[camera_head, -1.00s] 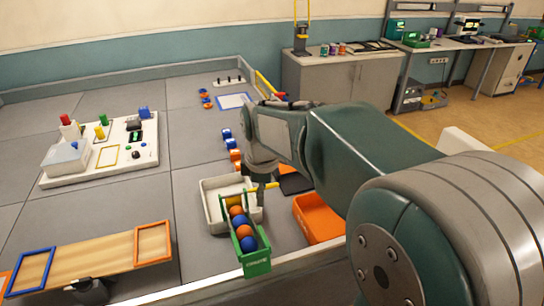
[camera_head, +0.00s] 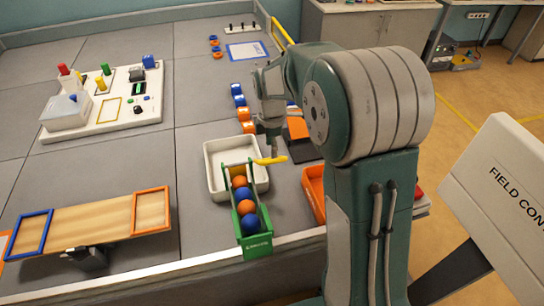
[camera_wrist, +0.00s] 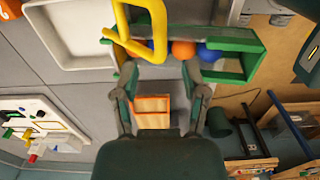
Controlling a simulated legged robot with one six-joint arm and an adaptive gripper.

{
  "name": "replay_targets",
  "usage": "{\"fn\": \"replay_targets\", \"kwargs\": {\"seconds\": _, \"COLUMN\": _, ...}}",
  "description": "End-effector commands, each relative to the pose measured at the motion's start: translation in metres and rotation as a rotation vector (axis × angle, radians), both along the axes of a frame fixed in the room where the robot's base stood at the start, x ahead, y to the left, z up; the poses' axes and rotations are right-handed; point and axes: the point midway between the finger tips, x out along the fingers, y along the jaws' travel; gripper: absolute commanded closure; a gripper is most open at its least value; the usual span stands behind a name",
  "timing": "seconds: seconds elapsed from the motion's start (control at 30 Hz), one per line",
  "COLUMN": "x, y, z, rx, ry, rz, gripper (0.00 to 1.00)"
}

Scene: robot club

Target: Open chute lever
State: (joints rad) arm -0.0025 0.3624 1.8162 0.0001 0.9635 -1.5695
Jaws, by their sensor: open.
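The green chute (camera_head: 258,243) stands at the front edge of the field, with orange and blue balls lined up in it. Its yellow lever (camera_head: 270,161) sticks out to the right at the chute's far end. My gripper (camera_head: 273,150) hangs pointing down just above the lever. In the wrist view my gripper (camera_wrist: 160,80) is open, its two fingers apart with nothing held. The yellow lever (camera_wrist: 158,30) shows there as a bent bar near the fingertips, partly over the chute (camera_wrist: 240,62). I cannot tell whether a finger touches it.
A white tray (camera_head: 212,163) sits beside the chute's far end. An orange bin (camera_head: 312,192) lies to the right, partly hidden by my arm. A tilting board (camera_head: 95,228) with blue and orange frames is at left. A white panel board (camera_head: 110,112) stands farther back.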

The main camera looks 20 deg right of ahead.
Motion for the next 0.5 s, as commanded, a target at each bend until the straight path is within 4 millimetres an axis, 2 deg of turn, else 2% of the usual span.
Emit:
{"fn": "replay_targets", "kwargs": {"seconds": 0.03, "x": -0.001, "y": -0.001, "z": -0.01, "rx": 0.001, "ry": 0.004, "rz": -0.001, "gripper": 0.43}}
{"fn": "replay_targets", "kwargs": {"seconds": 0.2, "x": 0.0, "y": -0.002, "z": -0.037, "rx": 0.002, "ry": 0.003, "rz": -0.001, "gripper": 0.43}}
{"fn": "replay_targets", "kwargs": {"seconds": 0.33, "x": 0.0, "y": 0.0, "z": -0.047, "rx": 0.0, "ry": 0.0, "rz": -0.001, "gripper": 0.43}}
{"fn": "replay_targets", "kwargs": {"seconds": 0.5, "x": 0.0, "y": 0.0, "z": -0.051, "rx": 0.0, "ry": -0.001, "rz": -0.001, "gripper": 0.43}}
